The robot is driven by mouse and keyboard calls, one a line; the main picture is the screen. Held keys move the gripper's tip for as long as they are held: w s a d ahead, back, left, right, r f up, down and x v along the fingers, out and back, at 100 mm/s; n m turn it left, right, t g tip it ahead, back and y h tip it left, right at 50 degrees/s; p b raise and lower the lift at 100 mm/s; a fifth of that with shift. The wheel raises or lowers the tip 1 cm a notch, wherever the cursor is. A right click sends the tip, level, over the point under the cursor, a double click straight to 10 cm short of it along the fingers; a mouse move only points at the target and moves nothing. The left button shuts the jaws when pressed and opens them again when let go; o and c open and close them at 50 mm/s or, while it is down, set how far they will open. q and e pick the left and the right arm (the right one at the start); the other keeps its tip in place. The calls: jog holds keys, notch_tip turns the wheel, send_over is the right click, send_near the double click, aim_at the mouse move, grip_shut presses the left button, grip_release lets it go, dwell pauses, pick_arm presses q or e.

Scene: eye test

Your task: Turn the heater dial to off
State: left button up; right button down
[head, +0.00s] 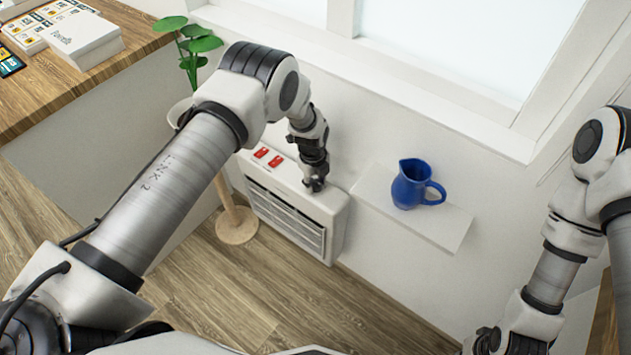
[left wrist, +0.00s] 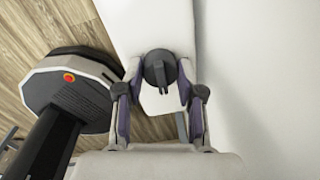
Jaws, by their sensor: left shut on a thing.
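The white heater (head: 337,228) stands against the wall, with a slatted front grille and two red switches on its top. The dark round dial (left wrist: 157,68) is on the heater's top in the left wrist view, its ridge lying roughly up and down in the picture. My left gripper (head: 315,184) reaches down to the right end of the heater's top. In the left wrist view its two fingers are on either side of the dial, shut on it. No dial markings are readable, and the head view mostly hides the dial behind the gripper. My right gripper (head: 488,341) shows only partly at the bottom edge.
A blue jug (head: 411,186) stands on a white wall shelf (head: 452,228) right of the heater. A potted plant (head: 200,45) on a wooden stand (head: 237,226) is at its left. A wooden counter (head: 125,25) with boxes (head: 85,40) is upper left. The floor before the heater is clear.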

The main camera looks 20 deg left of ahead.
pick_arm(q)
jog(key=n+b, duration=0.1)
jog(key=n, duration=0.3)
jog(key=shift+f+b, duration=0.15)
jog(key=shift+b, duration=0.15)
jog(key=n+b, duration=0.2)
jog(key=n, duration=0.3)
jog(key=shift+n+y, duration=0.3)
jog(key=n+b, duration=0.1)
jog(key=n, duration=0.3)
jog(key=shift+n+b, duration=0.3)
jog(key=shift+d+n+b, duration=0.1)
jog(key=shift+n+b, duration=0.5)
jog(key=shift+n, duration=1.3)
jog(key=o, duration=1.1)
jog(key=shift+o, duration=0.2)
jog(key=shift+r, duration=0.2)
